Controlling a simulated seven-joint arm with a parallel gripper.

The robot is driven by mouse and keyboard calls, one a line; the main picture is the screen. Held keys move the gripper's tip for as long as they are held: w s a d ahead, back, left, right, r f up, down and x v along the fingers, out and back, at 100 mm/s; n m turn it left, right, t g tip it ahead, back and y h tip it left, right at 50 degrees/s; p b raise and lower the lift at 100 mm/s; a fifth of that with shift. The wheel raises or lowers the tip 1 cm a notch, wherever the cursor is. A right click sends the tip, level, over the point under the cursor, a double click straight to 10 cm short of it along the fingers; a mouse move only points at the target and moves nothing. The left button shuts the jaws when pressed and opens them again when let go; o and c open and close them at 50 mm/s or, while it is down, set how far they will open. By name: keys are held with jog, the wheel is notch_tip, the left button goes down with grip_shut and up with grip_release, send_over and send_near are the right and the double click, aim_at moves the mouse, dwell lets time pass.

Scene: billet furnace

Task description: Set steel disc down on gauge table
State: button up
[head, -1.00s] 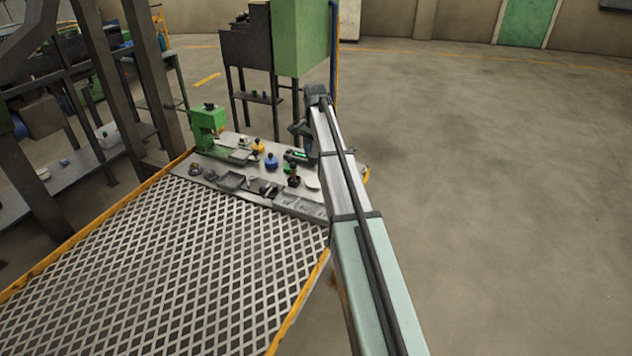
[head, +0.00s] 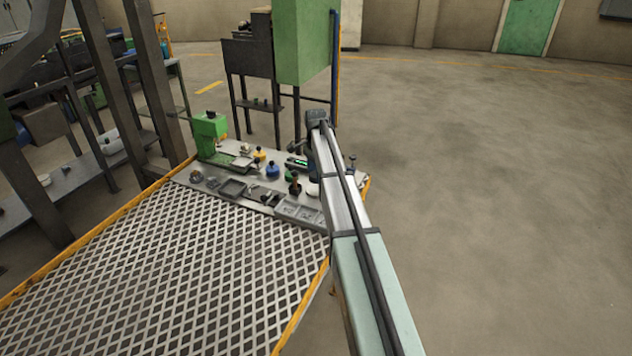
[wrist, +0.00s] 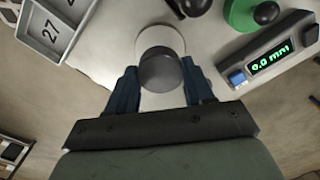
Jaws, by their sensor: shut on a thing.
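The steel disc (wrist: 160,72) is a dark grey round piece in the wrist view. My gripper (wrist: 160,82) is shut on it, with one blue finger on each side. The gauge table seems to be the pale round plate (wrist: 156,33) behind the disc, partly covered by it. I cannot tell whether disc and plate touch. The digital readout (wrist: 271,61) beside the plate shows 0.0 mm. In the head view, a sliver of the pale plate (head: 313,189) shows left of my arm. The disc and fingertips are hidden there behind my arm.
A grey numbered tray (wrist: 50,28) lies at the upper left in the wrist view, and a green round thing (wrist: 243,14) at the upper right. In the head view, a green press (head: 210,133) and a blue weight-like piece (head: 272,170) stand on the bench. Open floor lies right.

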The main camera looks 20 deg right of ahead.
jog(key=shift+f, duration=1.9)
jog(key=shift+f, duration=0.1)
jog(key=o, duration=1.4)
jog(key=shift+c, duration=0.2)
notch_tip(320, 180, up, 12)
jog(key=shift+r, duration=0.1)
jog(key=shift+d, duration=0.1)
